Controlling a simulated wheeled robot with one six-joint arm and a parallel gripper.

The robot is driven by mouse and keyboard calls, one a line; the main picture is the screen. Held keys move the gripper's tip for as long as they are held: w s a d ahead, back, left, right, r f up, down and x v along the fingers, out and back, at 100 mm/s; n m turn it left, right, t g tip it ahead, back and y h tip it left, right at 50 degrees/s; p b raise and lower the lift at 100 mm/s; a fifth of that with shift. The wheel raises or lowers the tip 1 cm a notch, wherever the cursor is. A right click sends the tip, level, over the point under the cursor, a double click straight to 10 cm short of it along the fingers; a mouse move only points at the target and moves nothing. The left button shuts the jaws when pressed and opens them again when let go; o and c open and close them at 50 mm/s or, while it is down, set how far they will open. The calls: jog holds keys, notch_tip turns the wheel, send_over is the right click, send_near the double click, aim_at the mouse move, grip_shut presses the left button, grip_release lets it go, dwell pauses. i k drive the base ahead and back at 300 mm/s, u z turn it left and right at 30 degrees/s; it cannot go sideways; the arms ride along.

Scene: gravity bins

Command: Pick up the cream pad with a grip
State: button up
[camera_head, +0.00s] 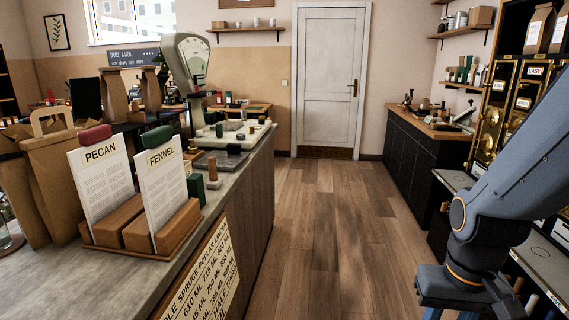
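I cannot make out a cream pad with a grip for certain. Several small pale and dark pieces stand on the counter around a light tray (238,133), too small to tell apart. My arm comes in from the right and bends down to the bottom edge. My gripper's fingers are outside the frame, so I cannot see what they hold.
The grey counter (190,225) on the left carries paper bags (50,175), PECAN (101,170) and FENNEL (163,184) cards and a scale (185,65). A dark cabinet (407,160) stands at the right. The wooden floor (325,220) between is clear up to a white door (328,75).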

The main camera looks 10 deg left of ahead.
aim_at(215, 183)
jog(key=z, duration=0.35)
jog(key=i, duration=1.55)
jog(key=u, duration=0.55)
jog(key=i, duration=0.85)
jog(key=u, duration=0.85)
